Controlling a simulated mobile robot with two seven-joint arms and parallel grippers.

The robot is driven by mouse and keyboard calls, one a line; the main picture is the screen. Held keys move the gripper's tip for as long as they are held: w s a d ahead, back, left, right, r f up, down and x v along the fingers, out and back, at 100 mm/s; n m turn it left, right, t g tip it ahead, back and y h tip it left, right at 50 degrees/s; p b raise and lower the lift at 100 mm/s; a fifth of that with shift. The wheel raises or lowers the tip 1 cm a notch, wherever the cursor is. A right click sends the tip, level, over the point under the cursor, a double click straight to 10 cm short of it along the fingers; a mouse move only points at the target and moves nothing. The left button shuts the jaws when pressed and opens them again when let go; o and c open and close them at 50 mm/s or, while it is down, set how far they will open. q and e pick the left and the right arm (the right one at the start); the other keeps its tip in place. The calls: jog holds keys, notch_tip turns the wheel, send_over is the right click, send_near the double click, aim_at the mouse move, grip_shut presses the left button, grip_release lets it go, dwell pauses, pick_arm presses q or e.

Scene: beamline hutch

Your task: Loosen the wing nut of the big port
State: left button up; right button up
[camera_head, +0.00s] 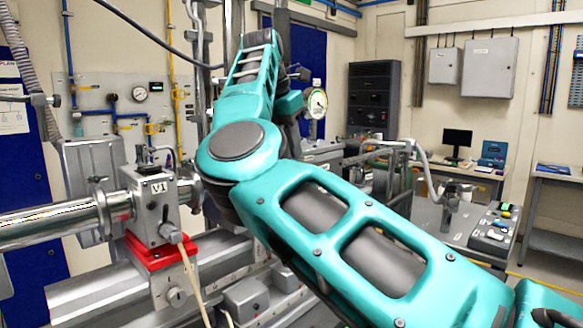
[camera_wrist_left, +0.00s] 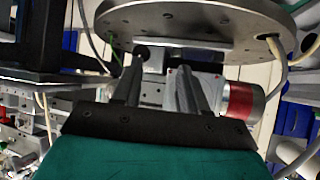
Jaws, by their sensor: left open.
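In the left wrist view my left gripper (camera_wrist_left: 160,85) is open, its two dark fingers pointing up the picture with a gap between them. A large round metal disc (camera_wrist_left: 200,18) with small holes spans the top of that view, just beyond the fingertips. A small dark round part (camera_wrist_left: 141,52) shows by the left fingertip; I cannot tell whether they touch. I cannot make out the wing nut or identify the big port for certain in either view. In the head view my teal arm crosses the middle and hides much behind it; no fingers show there.
A cylinder with a red band (camera_wrist_left: 240,103) is close to the right finger. In the head view a valve block marked V1 (camera_head: 155,205) on a red base (camera_head: 160,250) joins a steel pipe (camera_head: 50,224). A round gauge (camera_head: 317,103) stands behind my arm. A bench is at right.

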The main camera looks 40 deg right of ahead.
jog(key=x, duration=0.5)
jog(key=shift+d+f, duration=0.15)
jog(key=shift+f, duration=0.1)
jog(key=shift+c, duration=0.4)
grip_shut()
